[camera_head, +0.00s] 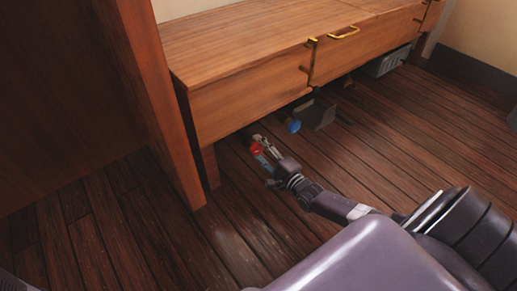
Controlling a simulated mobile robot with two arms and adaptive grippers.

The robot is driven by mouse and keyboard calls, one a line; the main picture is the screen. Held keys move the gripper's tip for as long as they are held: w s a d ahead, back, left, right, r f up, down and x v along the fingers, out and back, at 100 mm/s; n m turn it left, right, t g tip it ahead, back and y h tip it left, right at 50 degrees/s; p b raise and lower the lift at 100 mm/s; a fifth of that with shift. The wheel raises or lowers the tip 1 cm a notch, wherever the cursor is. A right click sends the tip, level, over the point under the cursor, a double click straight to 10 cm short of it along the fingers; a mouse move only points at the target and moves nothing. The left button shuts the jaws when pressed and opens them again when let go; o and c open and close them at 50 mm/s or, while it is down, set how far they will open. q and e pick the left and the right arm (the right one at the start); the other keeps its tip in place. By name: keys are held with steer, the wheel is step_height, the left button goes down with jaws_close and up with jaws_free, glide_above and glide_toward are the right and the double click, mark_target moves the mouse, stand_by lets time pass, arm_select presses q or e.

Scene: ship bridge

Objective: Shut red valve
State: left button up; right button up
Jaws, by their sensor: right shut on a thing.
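The red valve (256,149) is small and low, under the front edge of the wooden bench. A blue valve (293,126) is a little further right and back. My right gripper (265,147) reaches in low from the right and is shut on the red valve, covering part of it. The exact finger contact is too small to see clearly. My left gripper is not in view.
The wooden bench (240,109), with yellow handles, overhangs the valves. A wooden panel (157,100) stands upright at the left. A grey box (387,63) is under the bench at the right. The plank floor (120,225) in front is clear.

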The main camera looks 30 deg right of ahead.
steer(key=m, duration=0.2)
steer(key=m+b, duration=0.1)
steer(key=shift+f+m, duration=0.25)
steer(key=shift+m, duration=0.15)
steer(key=m+b, duration=0.1)
steer(key=m, duration=0.2)
steer(key=shift+a+f+m+b, duration=0.1)
steer(key=shift+m+b, duration=0.2)
steer(key=shift+b, duration=0.1)
steer(key=m+b, duration=0.2)
steer(key=m, duration=0.2)
steer(key=shift+a, duration=0.1)
steer(key=shift+a+m+b, duration=0.1)
steer(key=shift+m+b, duration=0.85)
steer(key=shift+m, duration=0.85)
steer(key=o, duration=1.2)
steer(key=shift+c, duration=0.2)
steer(key=shift+s, duration=0.1)
steer(key=s+d, duration=0.1)
steer(key=s, duration=1.1)
